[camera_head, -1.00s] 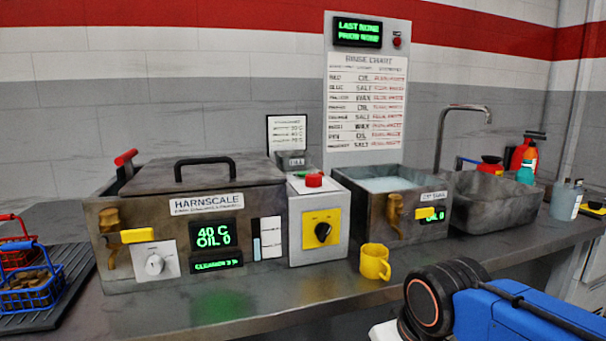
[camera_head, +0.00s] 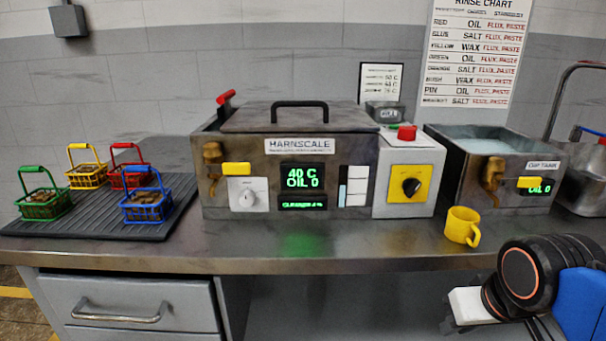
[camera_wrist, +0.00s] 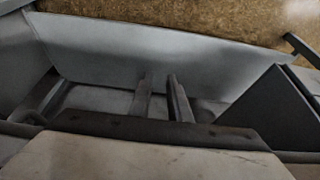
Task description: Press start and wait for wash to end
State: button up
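The HARNSCALE washer (camera_head: 345,195) stands on the bench with its lid (camera_head: 300,118) down. Its display (camera_head: 303,178) reads 40 C and OIL 0. A smaller green display (camera_head: 302,203) sits below it, its text hard to read. A grey control box (camera_head: 408,150) on the washer's right has a red button (camera_head: 407,133) on top and a black knob on a yellow plate (camera_head: 411,186). No start label is readable. My gripper (camera_wrist: 163,92) shows two narrow fingers a little apart in the wrist view, with nothing between them, far from the control box.
Several wire baskets, including a blue one (camera_head: 147,205), stand on a dark ribbed mat (camera_head: 90,226) at left. A yellow mug (camera_head: 462,226) stands near the bench edge. The CDP TANK (camera_head: 515,165) and a sink are at right. A drawer (camera_head: 130,303) is below.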

dwell(0.3)
grip_shut()
dwell(1.6)
